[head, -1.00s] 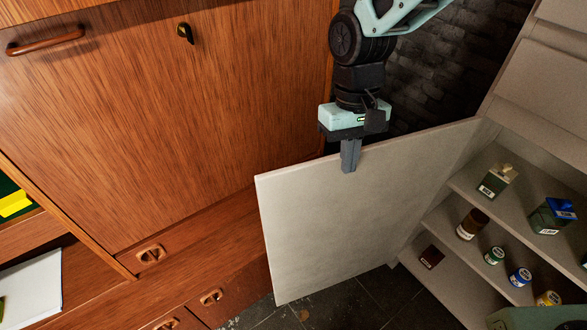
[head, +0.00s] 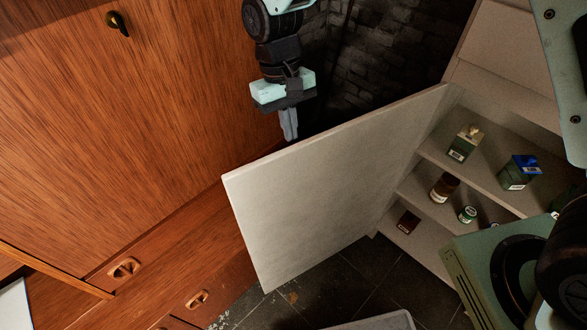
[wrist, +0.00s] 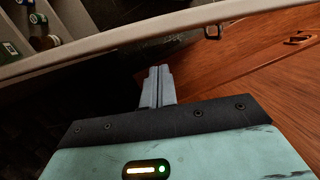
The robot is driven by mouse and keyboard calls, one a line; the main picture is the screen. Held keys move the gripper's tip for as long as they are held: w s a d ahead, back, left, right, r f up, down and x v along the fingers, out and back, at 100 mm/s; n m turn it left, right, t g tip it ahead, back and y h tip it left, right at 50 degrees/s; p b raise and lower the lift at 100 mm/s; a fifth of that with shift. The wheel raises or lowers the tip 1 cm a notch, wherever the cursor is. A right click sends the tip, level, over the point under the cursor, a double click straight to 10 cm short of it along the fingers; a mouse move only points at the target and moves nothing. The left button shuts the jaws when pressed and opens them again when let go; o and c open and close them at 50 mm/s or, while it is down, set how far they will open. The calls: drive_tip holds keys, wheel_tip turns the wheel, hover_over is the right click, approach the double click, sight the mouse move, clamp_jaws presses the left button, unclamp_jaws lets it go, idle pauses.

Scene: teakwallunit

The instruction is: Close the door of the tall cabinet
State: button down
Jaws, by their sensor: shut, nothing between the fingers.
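The tall cabinet (head: 503,48) is pale grey and stands at the right of the head view. Its door (head: 335,185) stands wide open, swung out to the left toward the wooden wall unit. My gripper (head: 291,138) is shut and empty. It hangs behind the door's outer face, just beyond the top edge in the head view, and looks apart from it.
A teak wall unit (head: 150,130) fills the left, close to the door's free edge. Small bottles and boxes, such as a brown jar (head: 444,187), stand on the cabinet shelves. A dark brick wall (head: 375,60) is behind. Dark floor tiles (head: 350,285) show below.

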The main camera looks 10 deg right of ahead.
sight(296, 171)
drive_tip(key=x, duration=1.1)
drive_tip(key=shift+a+f+b, duration=0.1)
drive_tip(key=shift+f+b, duration=0.2)
drive_tip(key=shift+s, duration=0.1)
